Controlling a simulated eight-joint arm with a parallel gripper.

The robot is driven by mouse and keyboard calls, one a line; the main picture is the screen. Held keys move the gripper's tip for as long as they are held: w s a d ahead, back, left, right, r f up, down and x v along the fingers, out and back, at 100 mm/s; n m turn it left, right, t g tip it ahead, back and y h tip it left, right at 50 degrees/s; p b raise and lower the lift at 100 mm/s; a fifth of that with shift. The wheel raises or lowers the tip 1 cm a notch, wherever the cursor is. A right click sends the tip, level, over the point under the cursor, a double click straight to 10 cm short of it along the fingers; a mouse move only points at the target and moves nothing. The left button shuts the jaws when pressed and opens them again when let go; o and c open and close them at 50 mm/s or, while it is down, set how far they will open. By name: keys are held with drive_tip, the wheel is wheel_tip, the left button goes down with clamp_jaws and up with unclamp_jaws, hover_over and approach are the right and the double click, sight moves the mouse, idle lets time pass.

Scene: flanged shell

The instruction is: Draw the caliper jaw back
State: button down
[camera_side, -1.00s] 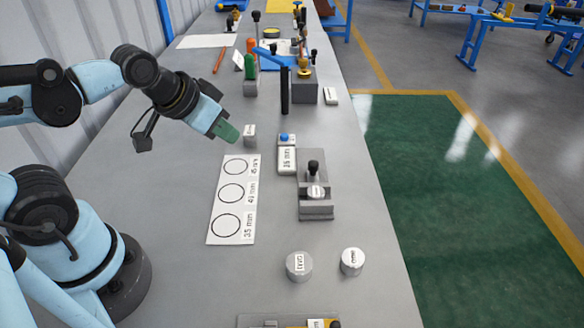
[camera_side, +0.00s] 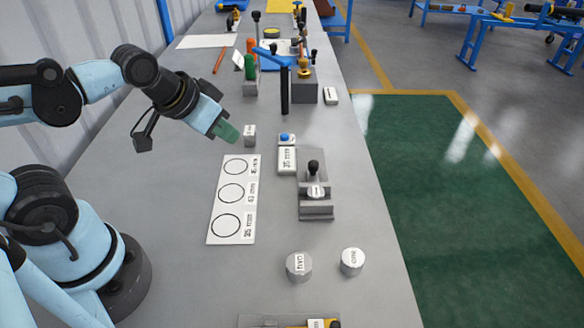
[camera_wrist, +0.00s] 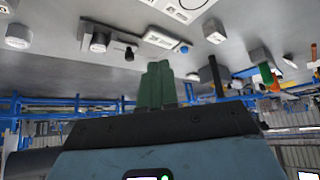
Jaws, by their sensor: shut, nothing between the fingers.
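The caliper (camera_side: 317,212) is a grey block fixture on the bench, right of the card with circles. A black knob (camera_side: 313,167) stands upright on its far part, and a small labelled round piece (camera_side: 316,191) sits just in front of the knob. In the wrist view the caliper's knob (camera_wrist: 129,54) and the round piece (camera_wrist: 99,41) show beyond the fingers. A readout box (camera_side: 287,160) with a blue button (camera_side: 285,137) lies behind the caliper. My gripper (camera_side: 228,132), with green fingers, is shut and empty, up and left of the caliper, apart from it; its fingers also show in the wrist view (camera_wrist: 157,85).
Two labelled cylinders (camera_side: 299,266) (camera_side: 352,261) stand in front of the caliper. A small grey piece (camera_side: 249,135) stands near my gripper. A white card (camera_side: 232,205) with three circles lies on the bench. A black post (camera_side: 285,92) and tool holders stand behind.

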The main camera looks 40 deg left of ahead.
idle(0.3)
drive_tip(key=c, duration=1.5)
unclamp_jaws()
drive_tip(key=shift+w+r, duration=0.1)
drive_tip(key=shift+w, duration=0.05)
drive_tip(key=shift+o, duration=1.3)
drive_tip(key=shift+w+d+r, duration=0.15)
drive_tip(key=shift+w+r, duration=0.1)
drive_tip(key=shift+o, duration=1.4)
drive_tip(key=w+d+r+n+g, duration=0.2)
drive_tip(key=w+d+g, duration=0.1)
drive_tip(key=w, duration=0.3)
drive_tip(key=shift+w+r+g, duration=0.3)
drive_tip(key=shift+w, duration=0.05)
drive_tip(key=n+g, duration=0.3)
drive_tip(key=g, duration=0.1)
hover_over(314, 163)
wheel_tip(314, 163, down, 4)
wheel_tip(314, 163, down, 11)
drive_tip(key=shift+f, duration=0.1)
drive_tip(key=shift+m, duration=0.3)
clamp_jaws()
